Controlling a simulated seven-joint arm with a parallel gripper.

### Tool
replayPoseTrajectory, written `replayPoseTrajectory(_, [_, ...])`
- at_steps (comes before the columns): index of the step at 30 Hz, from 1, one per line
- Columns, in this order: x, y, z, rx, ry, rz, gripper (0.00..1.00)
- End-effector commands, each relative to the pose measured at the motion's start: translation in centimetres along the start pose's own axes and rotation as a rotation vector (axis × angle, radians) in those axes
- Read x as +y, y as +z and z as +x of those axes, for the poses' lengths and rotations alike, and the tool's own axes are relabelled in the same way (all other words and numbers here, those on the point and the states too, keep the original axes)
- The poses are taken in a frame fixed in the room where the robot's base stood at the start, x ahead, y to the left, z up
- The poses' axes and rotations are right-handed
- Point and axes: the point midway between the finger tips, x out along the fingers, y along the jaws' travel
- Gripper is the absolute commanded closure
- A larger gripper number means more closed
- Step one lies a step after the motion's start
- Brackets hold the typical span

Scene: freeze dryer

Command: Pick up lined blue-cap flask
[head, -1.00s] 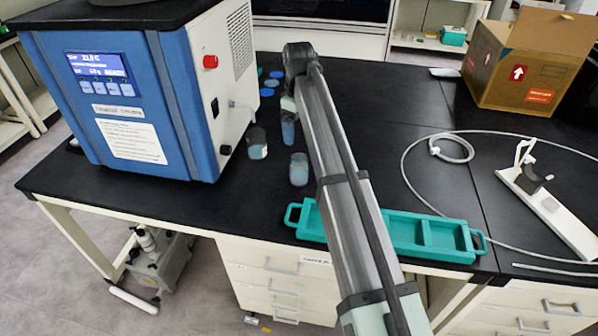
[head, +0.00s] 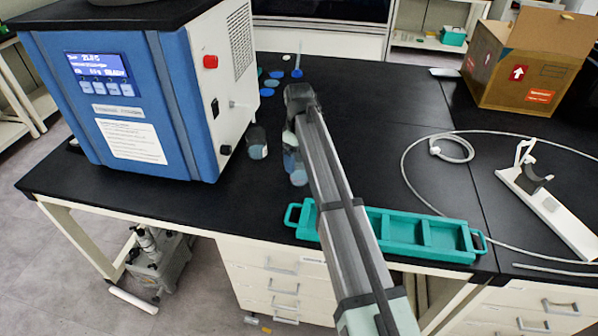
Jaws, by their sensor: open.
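Several clear flasks stand on the black bench right of the blue machine. One flask (head: 257,143) with pale contents is beside the machine. Another flask (head: 298,170) with bluish contents stands nearer the front. A third, bluish flask (head: 289,140) is just behind it, partly covered by my arm. Which flask is the lined one I cannot tell. Blue discs, perhaps caps (head: 266,92), lie farther back. My gripper (head: 290,125) points down beside the third flask, mostly hidden by my wrist. It is open; whether it touches the flask is unclear.
The blue freeze dryer (head: 140,100) stands at left. A teal tray (head: 378,228) lies along the front edge, partly under my arm. A cardboard box (head: 525,62), a looped hose (head: 405,165) and a white stand (head: 548,205) are at right.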

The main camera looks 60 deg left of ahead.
Motion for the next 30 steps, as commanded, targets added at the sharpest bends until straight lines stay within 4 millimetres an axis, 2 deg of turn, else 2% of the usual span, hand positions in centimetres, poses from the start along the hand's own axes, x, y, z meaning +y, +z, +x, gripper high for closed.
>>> replayPoseTrajectory(3, [-0.1,0.1,1.8,-0.001,-0.001,0.000,0.09])
replayPoseTrajectory(6, [0.0,0.1,2.8,0.000,0.000,0.000,0.09])
replayPoseTrajectory(14, [0.0,0.0,3.0,0.001,0.000,0.000,0.09])
replayPoseTrajectory(30, [0.0,0.1,3.0,0.000,0.000,0.000,0.61])
